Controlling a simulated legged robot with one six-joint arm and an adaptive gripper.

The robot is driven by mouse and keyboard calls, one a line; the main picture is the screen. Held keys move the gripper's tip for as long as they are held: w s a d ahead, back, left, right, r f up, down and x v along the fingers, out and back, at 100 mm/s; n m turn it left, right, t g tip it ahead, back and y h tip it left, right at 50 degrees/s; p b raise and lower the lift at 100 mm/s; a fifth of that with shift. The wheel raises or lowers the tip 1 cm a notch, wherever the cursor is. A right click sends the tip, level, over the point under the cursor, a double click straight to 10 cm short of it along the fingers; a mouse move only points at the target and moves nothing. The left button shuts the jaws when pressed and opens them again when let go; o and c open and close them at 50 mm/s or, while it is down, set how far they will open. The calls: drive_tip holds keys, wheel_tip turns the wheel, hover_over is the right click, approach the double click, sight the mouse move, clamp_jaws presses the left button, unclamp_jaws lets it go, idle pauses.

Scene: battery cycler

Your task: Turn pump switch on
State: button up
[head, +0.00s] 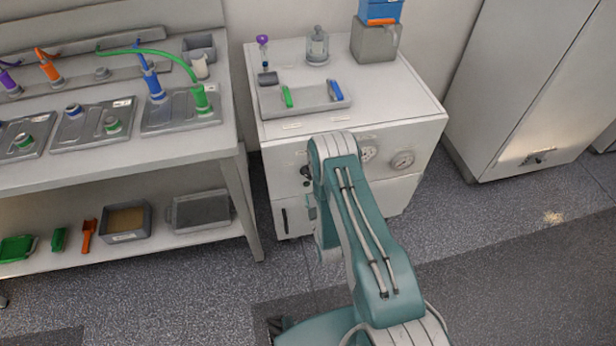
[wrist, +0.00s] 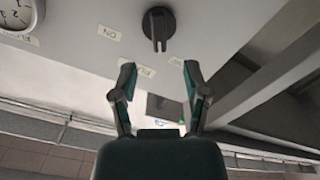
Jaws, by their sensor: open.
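The pump switch (wrist: 159,26) is a dark round knob with a two-pronged bar, on the white cabinet front in the wrist view. Its bar points down in that view. A label reading "ON" (wrist: 109,32) is beside it, upside down. My gripper (wrist: 158,69) is open and empty, its two fingers spread below the knob in the wrist view, apart from it. In the head view a dark knob (head: 306,171) shows on the white cabinet (head: 420,135), just left of my arm. My gripper is mostly hidden behind the arm there.
A pressure gauge (wrist: 20,14) is at the wrist view's upper left. A tray (head: 305,98) and a glass vessel (head: 317,46) stand on the cabinet. A bench (head: 120,160) stands close on the left.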

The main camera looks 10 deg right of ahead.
sight(308, 177)
drive_tip(key=w, duration=0.8)
drive_tip(key=shift+w, duration=0.1)
clamp_jaws()
